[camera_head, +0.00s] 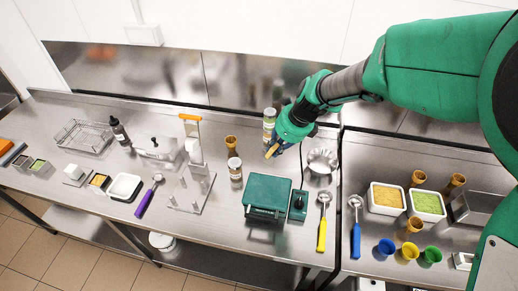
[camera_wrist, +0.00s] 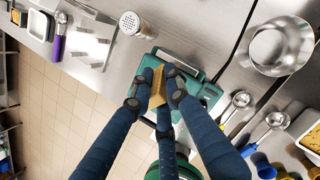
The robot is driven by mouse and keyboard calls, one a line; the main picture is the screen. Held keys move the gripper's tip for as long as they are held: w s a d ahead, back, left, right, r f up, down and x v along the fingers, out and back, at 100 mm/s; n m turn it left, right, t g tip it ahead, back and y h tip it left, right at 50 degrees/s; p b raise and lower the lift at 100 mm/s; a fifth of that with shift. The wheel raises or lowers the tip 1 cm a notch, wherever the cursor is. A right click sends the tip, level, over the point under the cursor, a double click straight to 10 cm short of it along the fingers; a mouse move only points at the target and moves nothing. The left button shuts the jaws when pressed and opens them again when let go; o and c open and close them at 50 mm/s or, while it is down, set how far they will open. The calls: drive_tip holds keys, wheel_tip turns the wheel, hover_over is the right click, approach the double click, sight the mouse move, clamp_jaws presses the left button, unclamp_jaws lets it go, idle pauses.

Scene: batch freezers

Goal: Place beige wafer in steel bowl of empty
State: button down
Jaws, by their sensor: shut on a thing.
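My gripper (camera_wrist: 158,78) is shut on a beige wafer (camera_wrist: 157,90), which shows between its dark fingers in the wrist view. In the head view my gripper (camera_head: 276,148) is above the counter, to the left of the steel bowl (camera_head: 322,161), with a yellowish bit of the wafer at its tip. The wafer is apart from the bowl. The bowl stands upright on the counter, and its inside looks empty in the wrist view (camera_wrist: 281,46). Part of the wafer is hidden by the fingers.
A shaker (camera_head: 235,169) and a tall jar (camera_head: 269,122) stand to the left. A yellow-handled scoop (camera_head: 323,222) lies in front, near the counter edge.

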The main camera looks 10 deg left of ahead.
drive_tip(key=w+d+f+m+p, duration=0.25)
drive_tip(key=w+d+p, duration=0.25)
drive_tip(key=w+d, duration=1.35)
drive_tip(key=shift+t, duration=0.3)
drive_tip(key=f, duration=0.1)
drive_tip(key=s+d+f, duration=0.1)
drive_tip(key=f, duration=0.3)
drive_tip(key=shift+s+d, duration=0.25)
drive_tip(key=shift+s, duration=0.1)
drive_tip(key=shift+f, duration=0.15)
drive_tip(key=shift+f+b, duration=4.6)
drive_tip(key=shift+f, duration=0.75)
drive_tip(key=c, duration=1.6)
unclamp_jaws()
